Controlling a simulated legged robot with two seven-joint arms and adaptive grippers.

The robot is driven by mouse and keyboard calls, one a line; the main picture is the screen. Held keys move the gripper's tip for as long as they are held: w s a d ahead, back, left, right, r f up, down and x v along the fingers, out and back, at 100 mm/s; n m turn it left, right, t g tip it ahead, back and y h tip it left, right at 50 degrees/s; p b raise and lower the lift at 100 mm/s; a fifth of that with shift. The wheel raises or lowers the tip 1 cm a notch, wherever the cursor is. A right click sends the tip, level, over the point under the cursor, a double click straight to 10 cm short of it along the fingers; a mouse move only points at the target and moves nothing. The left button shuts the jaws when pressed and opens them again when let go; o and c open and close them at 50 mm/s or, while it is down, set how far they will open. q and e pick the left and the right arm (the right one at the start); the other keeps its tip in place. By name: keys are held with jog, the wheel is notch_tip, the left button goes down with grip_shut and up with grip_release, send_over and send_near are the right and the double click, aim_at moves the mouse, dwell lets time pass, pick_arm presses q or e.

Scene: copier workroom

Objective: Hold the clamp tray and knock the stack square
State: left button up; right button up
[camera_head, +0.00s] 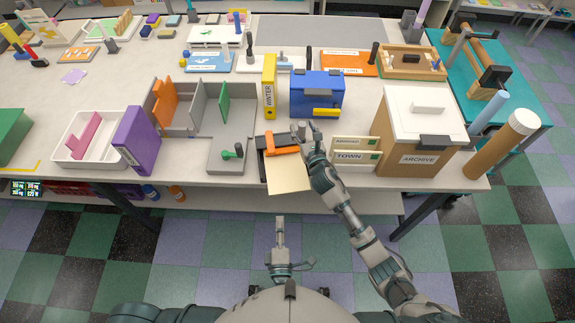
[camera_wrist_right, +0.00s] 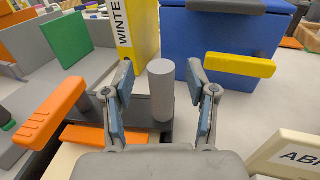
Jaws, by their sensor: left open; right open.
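The dark clamp tray (camera_head: 263,169) lies at the table's front edge. It has an orange lever (camera_head: 283,150) and a cream paper stack (camera_head: 289,178) that sticks out over the edge. In the right wrist view, a grey upright post (camera_wrist_right: 161,92) stands on the dark tray, with the orange lever (camera_wrist_right: 50,110) to its left. My right gripper (camera_head: 306,130) is open above the tray's right side, its fingers either side of the post with gaps visible. My left gripper (camera_head: 280,221) is open and empty, low in front of the table, apart from the stack.
A yellow binder (camera_head: 269,86) and blue box (camera_head: 317,95) stand behind. Name plates (camera_head: 352,157) and an archive box (camera_head: 415,130) are on the right. Floor is free in front.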

jog(key=v, duration=1.2)
jog(key=shift+f, duration=0.1)
